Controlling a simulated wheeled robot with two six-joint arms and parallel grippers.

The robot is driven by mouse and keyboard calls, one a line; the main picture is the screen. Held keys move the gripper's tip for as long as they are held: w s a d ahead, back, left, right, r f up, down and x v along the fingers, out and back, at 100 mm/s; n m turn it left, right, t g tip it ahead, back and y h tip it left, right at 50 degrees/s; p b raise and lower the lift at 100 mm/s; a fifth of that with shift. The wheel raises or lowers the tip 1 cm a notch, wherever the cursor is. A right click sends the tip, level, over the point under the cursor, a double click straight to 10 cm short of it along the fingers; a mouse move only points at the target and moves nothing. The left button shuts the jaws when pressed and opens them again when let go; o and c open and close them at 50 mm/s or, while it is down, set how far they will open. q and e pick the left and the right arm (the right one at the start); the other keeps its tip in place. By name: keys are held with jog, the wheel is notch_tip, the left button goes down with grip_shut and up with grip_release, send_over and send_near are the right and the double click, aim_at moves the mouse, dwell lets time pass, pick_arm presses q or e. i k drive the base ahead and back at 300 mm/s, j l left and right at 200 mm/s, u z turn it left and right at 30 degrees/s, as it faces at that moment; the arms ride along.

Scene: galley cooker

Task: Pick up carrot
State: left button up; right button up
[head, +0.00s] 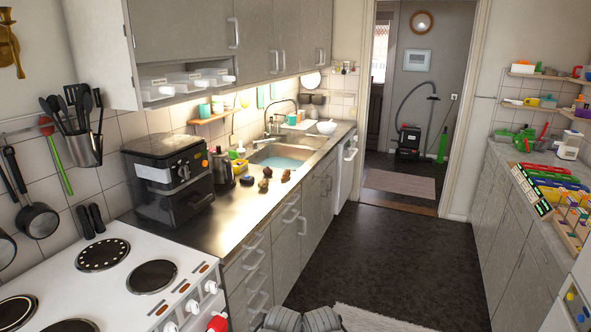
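I cannot make out a carrot in the head view. Several small brown, rounded items (267,172) lie on the steel worktop (230,218) between the black oven and the sink, too small to identify surely. Neither gripper can be made out. Two grey ridged shapes at the bottom edge, near the middle, look like parts of my own body.
A white cooker (104,282) stands at the near left, with a black countertop oven (168,180) beyond it. The sink (283,157) is farther back. The right counter (507,163) holds many colourful items. The dark floor (375,255) between is clear, with a pale rug (375,320) nearby.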

aim_at(287, 172)
jog(key=i+l+u, duration=0.15)
jog(key=i, duration=0.3)
jog(key=i+l+u, duration=0.1)
jog(key=i+l, duration=0.25)
jog(key=i, duration=0.15)
